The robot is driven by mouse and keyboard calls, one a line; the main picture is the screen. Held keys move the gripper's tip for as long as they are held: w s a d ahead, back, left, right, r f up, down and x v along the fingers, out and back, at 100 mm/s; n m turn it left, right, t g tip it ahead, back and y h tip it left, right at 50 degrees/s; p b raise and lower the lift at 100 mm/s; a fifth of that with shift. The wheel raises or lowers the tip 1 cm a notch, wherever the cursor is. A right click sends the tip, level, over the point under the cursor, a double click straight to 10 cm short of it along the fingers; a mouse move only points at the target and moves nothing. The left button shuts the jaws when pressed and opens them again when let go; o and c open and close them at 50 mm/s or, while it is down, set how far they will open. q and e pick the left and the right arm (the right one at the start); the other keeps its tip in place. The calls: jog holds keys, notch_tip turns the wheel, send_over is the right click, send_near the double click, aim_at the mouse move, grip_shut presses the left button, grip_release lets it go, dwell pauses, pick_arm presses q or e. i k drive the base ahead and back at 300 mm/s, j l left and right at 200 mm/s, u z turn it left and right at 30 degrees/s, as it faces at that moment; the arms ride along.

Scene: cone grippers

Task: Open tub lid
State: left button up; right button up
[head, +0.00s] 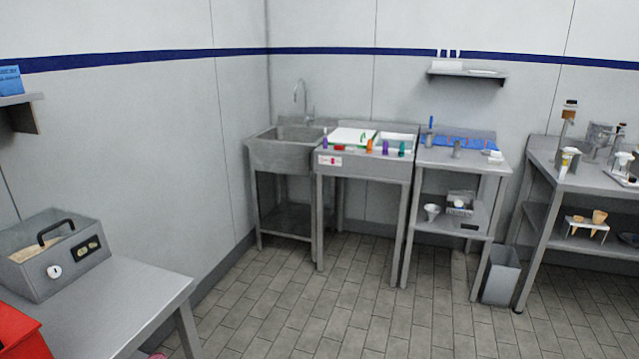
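No thing can be told for certain as the tub. A white flat panel (350,136), possibly a lid, lies at the back left of the middle steel counter (362,167). A paler rectangular opening or tray (397,138) sits to its right. A grey metal box with a black handle on top (57,251) stands on the left table (120,300). Neither of my grippers shows in the head view.
A steel sink (285,150) stands left of the middle counter. A shelved table (463,167) and a longer bench (560,180) stand to its right, with a grey bin (501,274) between them. A red object (22,330) is at lower left. The tiled floor (330,310) is open.

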aim_at(349, 136)
jog(key=i, duration=1.8)
jog(key=i+z, duration=0.15)
jog(key=i, duration=0.3)
jog(key=i+j+z, duration=0.2)
jog(key=i, duration=0.2)
jog(key=i+j+z, duration=0.15)
jog(key=i, duration=0.3)
jog(key=i+j+z, duration=0.2)
jog(key=i, duration=0.2)
